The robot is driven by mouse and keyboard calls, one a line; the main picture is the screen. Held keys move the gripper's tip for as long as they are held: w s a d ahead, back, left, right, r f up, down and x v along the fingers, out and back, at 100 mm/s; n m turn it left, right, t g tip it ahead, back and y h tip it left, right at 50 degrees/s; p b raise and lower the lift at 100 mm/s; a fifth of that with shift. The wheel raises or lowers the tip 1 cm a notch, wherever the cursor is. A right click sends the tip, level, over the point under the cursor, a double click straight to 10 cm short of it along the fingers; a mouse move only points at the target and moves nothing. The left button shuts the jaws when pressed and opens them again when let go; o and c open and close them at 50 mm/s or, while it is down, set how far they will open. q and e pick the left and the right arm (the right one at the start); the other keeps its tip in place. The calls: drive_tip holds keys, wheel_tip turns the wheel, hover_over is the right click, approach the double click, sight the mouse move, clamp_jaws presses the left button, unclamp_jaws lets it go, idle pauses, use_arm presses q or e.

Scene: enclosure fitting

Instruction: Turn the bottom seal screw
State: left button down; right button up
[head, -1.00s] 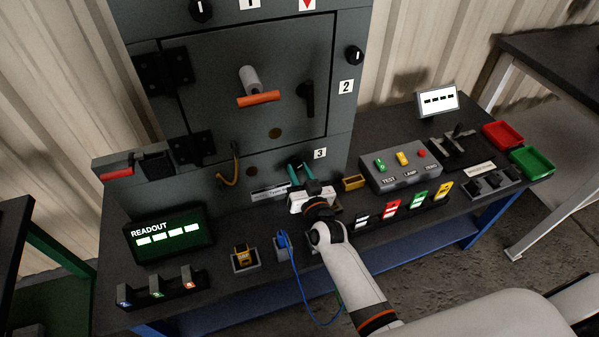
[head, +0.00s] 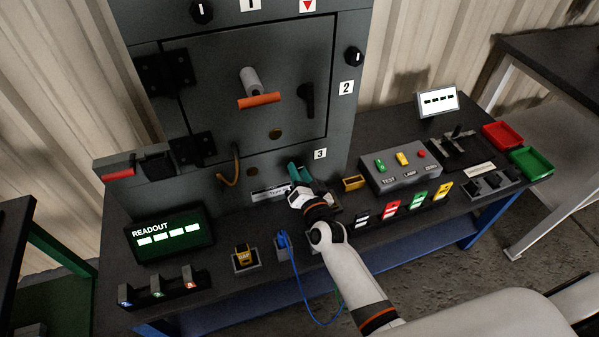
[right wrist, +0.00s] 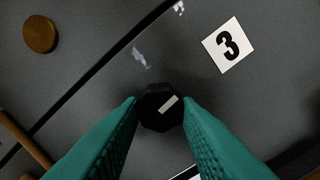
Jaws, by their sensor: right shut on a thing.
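The bottom seal screw (right wrist: 158,108) is a dark faceted knob with a white mark on its face, low on the grey enclosure (head: 225,190) near the label 3 (head: 320,154). My right gripper (head: 298,170) has teal fingers at the front panel. In the right wrist view the fingertips (right wrist: 160,103) are shut on the knob, one on each side. The white mark slants up to the right in that view. In the head view the fingers and wrist mostly hide the screw. My left gripper is not in view.
A door with an orange-tipped handle (head: 260,101) is above. A readout screen (head: 169,236), a blue-cabled plug (head: 283,240) and a button box (head: 400,167) stand on the bench around my arm.

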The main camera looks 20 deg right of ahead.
drive_tip(key=m, duration=0.4)
drive_tip(key=shift+m, duration=0.4)
idle(0.4)
drive_tip(key=o, duration=1)
drive_tip(key=s, duration=1.2)
drive_tip(key=shift+d+b, duration=0.2)
drive_tip(key=shift+b, duration=0.2)
